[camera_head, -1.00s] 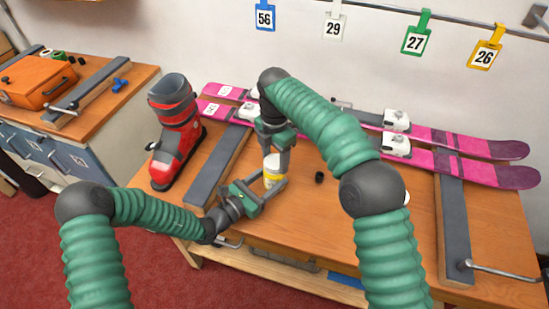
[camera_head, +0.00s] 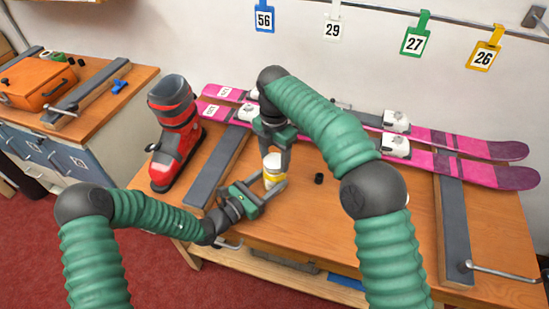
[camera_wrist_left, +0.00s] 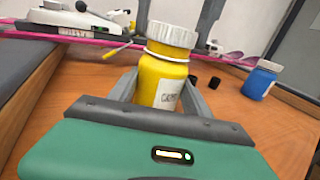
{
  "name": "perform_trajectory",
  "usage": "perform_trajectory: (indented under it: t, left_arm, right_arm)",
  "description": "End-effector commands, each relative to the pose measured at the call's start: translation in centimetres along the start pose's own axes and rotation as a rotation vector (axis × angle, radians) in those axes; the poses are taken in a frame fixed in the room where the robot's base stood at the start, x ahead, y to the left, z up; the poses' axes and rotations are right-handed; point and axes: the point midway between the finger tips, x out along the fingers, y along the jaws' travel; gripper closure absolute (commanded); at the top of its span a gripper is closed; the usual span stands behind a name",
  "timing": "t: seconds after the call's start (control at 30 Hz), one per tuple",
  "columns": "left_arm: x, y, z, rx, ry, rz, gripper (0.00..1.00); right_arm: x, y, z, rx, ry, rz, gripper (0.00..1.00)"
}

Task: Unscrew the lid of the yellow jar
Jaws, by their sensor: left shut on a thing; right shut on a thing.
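The yellow jar (camera_head: 273,181) stands upright on the bench, and it also shows in the left wrist view (camera_wrist_left: 160,82) with a label on its side. Its white ridged lid (camera_wrist_left: 173,36) sits on top, with a pale ring below it. My left gripper (camera_head: 268,188) is shut on the jar's body from the front left, one finger on each side. My right gripper (camera_head: 274,156) comes down from above and is shut on the lid. In the left wrist view its fingers stand on either side of the lid.
A blue jar (camera_wrist_left: 260,80) with a pale lid stands to the right in the left wrist view. Small black pieces (camera_head: 319,178) lie right of the yellow jar. Pink skis (camera_head: 450,166) lie behind, and a red ski boot (camera_head: 175,135) stands at the left. The bench's right part is mostly clear.

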Motion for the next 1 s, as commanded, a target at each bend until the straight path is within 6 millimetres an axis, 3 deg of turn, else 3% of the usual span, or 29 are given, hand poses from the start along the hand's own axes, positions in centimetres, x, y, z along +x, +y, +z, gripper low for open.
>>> perform_trajectory:
  t: [0.73, 1.0]
  left_arm:
    - [0.0, 0.0, 0.0, 0.000, 0.001, 0.000, 1.00]
    - [0.0, 0.0, 0.0, 0.000, 0.001, 0.000, 1.00]
  right_arm:
    - [-1.7, 0.0, 0.0, 0.000, 0.001, 0.000, 0.92]
    - [-5.2, 0.1, 0.0, 0.000, 0.000, 0.001, 0.92]
